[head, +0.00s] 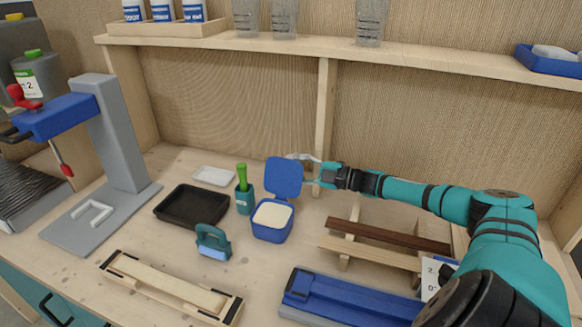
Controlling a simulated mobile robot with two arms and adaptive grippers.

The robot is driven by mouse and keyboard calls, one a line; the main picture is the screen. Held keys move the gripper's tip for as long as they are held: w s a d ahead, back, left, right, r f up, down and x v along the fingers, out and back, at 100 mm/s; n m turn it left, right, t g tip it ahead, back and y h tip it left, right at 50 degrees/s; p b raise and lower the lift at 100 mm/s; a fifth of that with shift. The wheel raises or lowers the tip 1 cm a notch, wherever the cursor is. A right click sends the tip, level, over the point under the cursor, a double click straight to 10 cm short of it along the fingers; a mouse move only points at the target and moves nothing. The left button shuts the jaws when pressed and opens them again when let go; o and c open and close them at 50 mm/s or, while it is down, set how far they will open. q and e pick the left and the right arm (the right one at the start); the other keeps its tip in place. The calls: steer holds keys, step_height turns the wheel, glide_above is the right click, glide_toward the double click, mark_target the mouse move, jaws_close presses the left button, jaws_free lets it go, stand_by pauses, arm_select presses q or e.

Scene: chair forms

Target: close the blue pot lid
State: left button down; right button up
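The blue pot (271,234) stands on the workbench and holds a pale, cream-coloured filling. Its blue lid (284,178) stands open, roughly upright, at the back edge of the pot. My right gripper (305,170) reaches in from the right at the lid's right edge. Its fingers are spread, one near the lid's top right and partly behind it, the other lower at its right side. I cannot tell whether they touch the lid. My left gripper is not in view.
A green cup with a brush (243,196), a black tray (191,206) and a teal-handled block (212,243) stand left of the pot. Wooden strips (388,235) lie to the right and a blue fixture (345,296) in front. A shelf (330,46) runs above.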

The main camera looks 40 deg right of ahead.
steer(key=shift+w+a, duration=0.2)
steer(key=shift+w, duration=0.2)
jaws_close()
